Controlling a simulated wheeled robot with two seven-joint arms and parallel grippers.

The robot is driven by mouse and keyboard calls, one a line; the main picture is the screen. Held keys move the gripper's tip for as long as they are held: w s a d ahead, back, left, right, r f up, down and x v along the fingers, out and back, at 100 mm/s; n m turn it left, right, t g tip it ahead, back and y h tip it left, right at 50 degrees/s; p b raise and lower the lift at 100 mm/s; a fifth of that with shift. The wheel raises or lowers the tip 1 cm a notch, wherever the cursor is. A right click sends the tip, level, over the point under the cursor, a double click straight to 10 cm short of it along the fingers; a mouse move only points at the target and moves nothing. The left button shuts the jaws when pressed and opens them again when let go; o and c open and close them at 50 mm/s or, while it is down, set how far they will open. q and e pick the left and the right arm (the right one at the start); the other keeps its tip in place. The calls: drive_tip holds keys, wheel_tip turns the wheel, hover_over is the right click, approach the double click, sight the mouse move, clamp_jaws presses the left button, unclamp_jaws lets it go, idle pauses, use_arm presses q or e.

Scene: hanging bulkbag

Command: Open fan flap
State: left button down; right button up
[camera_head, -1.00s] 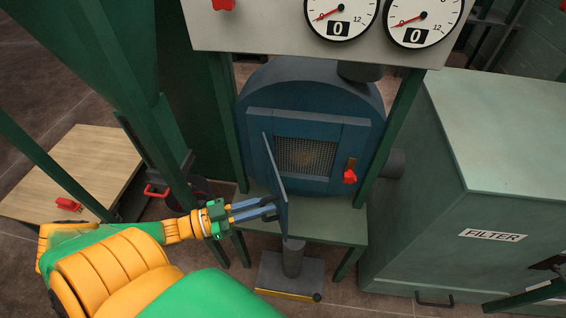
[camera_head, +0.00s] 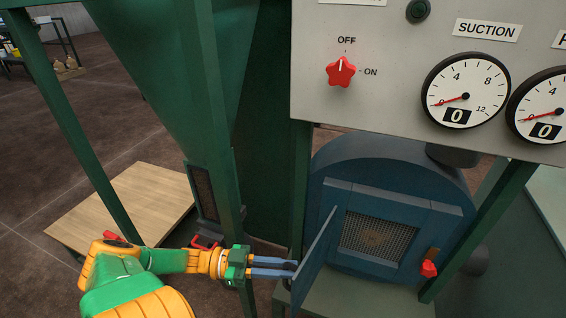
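The blue fan housing (camera_head: 395,180) stands at lower right, with a wire mesh opening (camera_head: 378,240) in its front. Its fan flap (camera_head: 315,262) is hinged at the left of the opening and stands swung outward, seen nearly edge-on. The mesh is uncovered. My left gripper (camera_head: 291,267) reaches in from the left, and its blue fingers meet the dark handle on the flap's outer side. The fingers appear closed on that handle, though the tips are partly hidden. A red latch knob (camera_head: 428,268) sits right of the opening. My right gripper is out of view.
A grey panel (camera_head: 400,110) with a red OFF/ON knob (camera_head: 341,72) and a suction gauge (camera_head: 465,91) hangs above the fan. Green frame posts flank it. A wooden platform (camera_head: 125,208) lies at left. Open floor extends beyond it.

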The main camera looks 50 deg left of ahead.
use_arm(q)
drive_tip(key=shift+a, duration=0.15)
drive_tip(key=c, duration=0.9)
unclamp_jaws()
drive_tip(key=shift+w, duration=0.1)
drive_tip(key=shift+c, duration=0.2)
drive_tip(key=shift+o, duration=0.4)
drive_tip(key=shift+w, duration=0.1)
drive_tip(key=b+v, duration=0.1)
drive_tip(key=v, duration=0.6)
